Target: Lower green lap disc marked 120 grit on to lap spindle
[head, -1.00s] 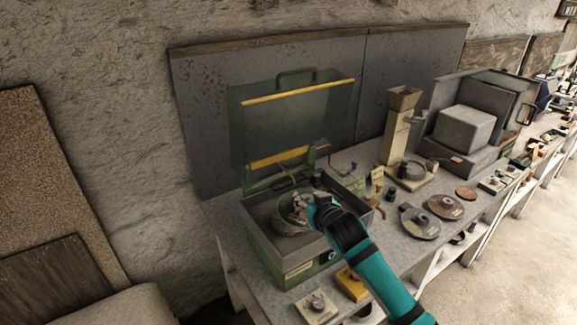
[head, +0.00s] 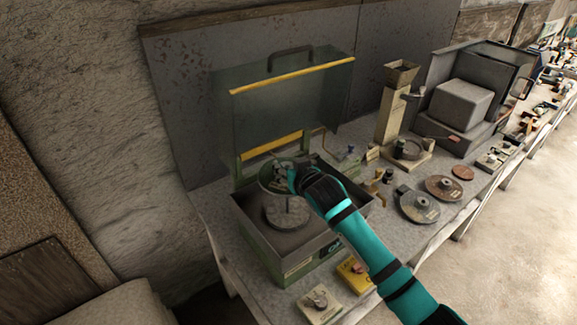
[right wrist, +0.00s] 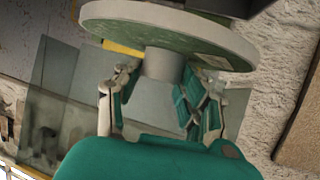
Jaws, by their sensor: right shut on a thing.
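The green lap disc (head: 273,180) is in the air over the open basin of the lap machine (head: 262,238), tilted in the head view. My right gripper (head: 296,177) is shut on its hub. In the right wrist view the fingers of my right gripper (right wrist: 160,90) stand on both sides of the grey hub (right wrist: 165,63), with the disc (right wrist: 215,48) spread across the top. Below the disc a round grey plate (head: 287,213) lies in the basin, with a gap between them. A thin upright spindle seems to show there, partly hidden. The grit marking is not readable. My left gripper is out of view.
A clear raised guard (head: 290,105) with yellow strips stands behind the basin. A yellow box (head: 354,274) sits at the front.

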